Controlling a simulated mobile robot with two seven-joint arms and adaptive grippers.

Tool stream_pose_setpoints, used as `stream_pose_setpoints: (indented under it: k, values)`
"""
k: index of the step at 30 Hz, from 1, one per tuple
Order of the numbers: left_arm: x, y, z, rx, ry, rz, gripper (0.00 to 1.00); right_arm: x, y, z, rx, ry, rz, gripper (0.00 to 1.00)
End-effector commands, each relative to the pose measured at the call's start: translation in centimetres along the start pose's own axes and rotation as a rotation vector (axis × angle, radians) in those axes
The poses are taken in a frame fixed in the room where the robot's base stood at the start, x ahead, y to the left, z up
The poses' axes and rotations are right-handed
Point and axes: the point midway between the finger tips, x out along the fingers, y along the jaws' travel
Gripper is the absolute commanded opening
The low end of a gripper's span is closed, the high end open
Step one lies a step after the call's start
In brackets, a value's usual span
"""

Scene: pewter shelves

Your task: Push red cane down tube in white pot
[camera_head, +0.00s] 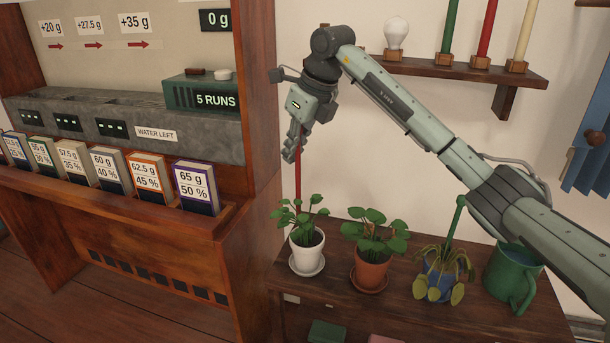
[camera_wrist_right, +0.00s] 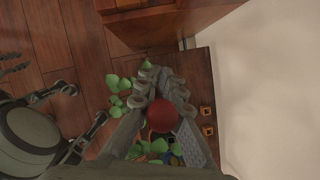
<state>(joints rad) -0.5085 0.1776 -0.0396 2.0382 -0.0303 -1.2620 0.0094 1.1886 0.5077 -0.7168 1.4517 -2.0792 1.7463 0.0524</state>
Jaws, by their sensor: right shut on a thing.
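My right gripper (camera_head: 291,152) is above the white pot (camera_head: 306,257), shut on the red cane (camera_head: 298,185). The cane hangs nearly upright below the fingers, and its lower end goes behind leaves over the pot. I cannot make out the tube or tell whether the cane tip is inside it. The white pot holds a leafy green plant and stands on a saucer on the wooden bench. In the right wrist view the cane's round red top (camera_wrist_right: 161,114) sits between the fingers, with green leaves below. I do not see my left gripper in the head view.
A wooden cabinet (camera_head: 257,130) is close on the left. A wall shelf (camera_head: 450,72) holds a bulb and candle-like sticks.

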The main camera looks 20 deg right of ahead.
Motion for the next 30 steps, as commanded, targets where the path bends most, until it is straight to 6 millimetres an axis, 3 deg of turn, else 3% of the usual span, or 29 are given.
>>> stream_pose_setpoints:
  k: [3,7,18,29,30]
  values:
    - [0.3,0.1,0.0,0.000,-0.001,0.003,0.30,0.9,-1.9,-1.0,0.002,0.001,0.002,0.00]
    - [0.5,0.1,0.1,-0.001,0.000,0.004,0.30,1.4,-2.9,-1.5,0.000,0.001,0.001,0.00]
    - [1.0,0.3,0.3,-0.001,-0.003,0.008,0.30,5.0,-2.9,-3.0,-0.001,0.001,0.003,0.00]
    - [1.4,0.4,0.0,-0.001,0.000,0.009,0.30,5.4,-3.0,-3.2,-0.002,0.000,0.000,0.00]
    - [1.1,0.3,0.0,-0.001,-0.001,0.008,0.30,5.5,-3.0,-3.2,-0.001,-0.001,0.001,0.07]
